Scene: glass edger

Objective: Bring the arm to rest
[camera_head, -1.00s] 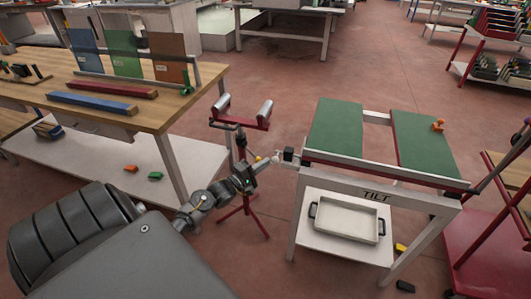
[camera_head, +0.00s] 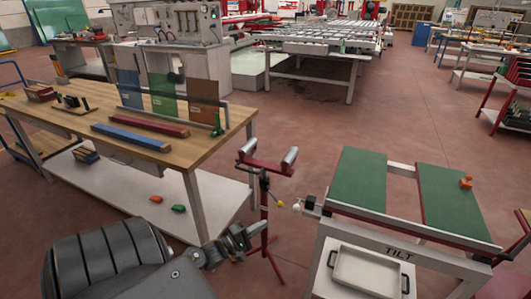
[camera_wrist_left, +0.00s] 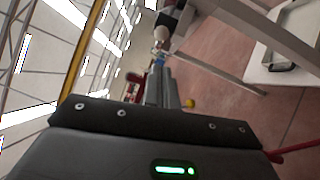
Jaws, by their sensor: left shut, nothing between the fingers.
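My left arm comes in from the lower left in the head view. Its gripper (camera_head: 258,230) is in the air left of the tilt table (camera_head: 400,240), in front of the red roller stand (camera_head: 264,205). In the left wrist view the gripper (camera_wrist_left: 162,72) shows its fingers together with nothing held. In the head view the tilt table's white knob (camera_head: 297,207) is clear of the gripper. My right gripper is not in view.
A wooden workbench (camera_head: 90,150) with coloured panels and bars stands at the left. The tilt table has green pads, an orange item (camera_head: 466,182) and a white tray (camera_head: 366,272) below. Red floor is open behind it.

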